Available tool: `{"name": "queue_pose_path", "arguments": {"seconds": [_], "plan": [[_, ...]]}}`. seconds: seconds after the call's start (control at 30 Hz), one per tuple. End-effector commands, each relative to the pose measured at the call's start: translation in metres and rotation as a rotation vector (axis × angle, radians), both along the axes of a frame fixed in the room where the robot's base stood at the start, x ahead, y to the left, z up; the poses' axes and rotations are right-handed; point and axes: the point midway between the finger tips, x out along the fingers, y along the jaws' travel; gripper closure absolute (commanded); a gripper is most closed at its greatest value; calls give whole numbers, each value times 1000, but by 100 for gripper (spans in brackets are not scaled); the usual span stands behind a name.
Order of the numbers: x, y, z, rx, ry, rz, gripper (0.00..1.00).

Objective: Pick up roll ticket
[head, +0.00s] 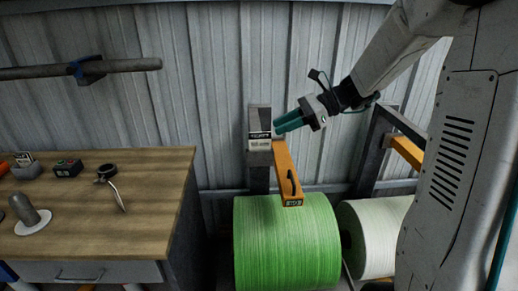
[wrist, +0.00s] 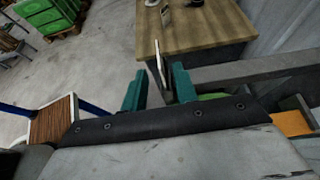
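The roll ticket (head: 259,143) is a small card with a dark top band and pale lower part, upright at the front of a grey post above the green roll (head: 287,240). My gripper (head: 277,127) has teal fingers and comes in from the right, with its tips close to the ticket's right edge. In the wrist view, my gripper (wrist: 160,70) is open. A thin pale upright edge, seemingly the ticket (wrist: 160,65), shows between the fingers, nearer the right one. Whether either finger touches it cannot be told.
An orange arm (head: 287,173) juts from the grey post (head: 260,117) below my gripper. A white roll (head: 374,236) stands to the right. A wooden workbench (head: 150,190) with small tools is at left. A corrugated wall (head: 210,60) is behind.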

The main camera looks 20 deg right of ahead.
Motion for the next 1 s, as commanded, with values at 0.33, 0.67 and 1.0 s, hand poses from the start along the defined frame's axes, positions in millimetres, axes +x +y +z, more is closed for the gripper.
{"name": "queue_pose_path", "arguments": {"seconds": [0.33, 0.67, 1.0], "plan": [[7, 27, -18, 5, 23, -2, 71], [18, 60, -45, 3, 21, -1, 71], [19, 61, -46, 2, 20, -3, 99]]}}
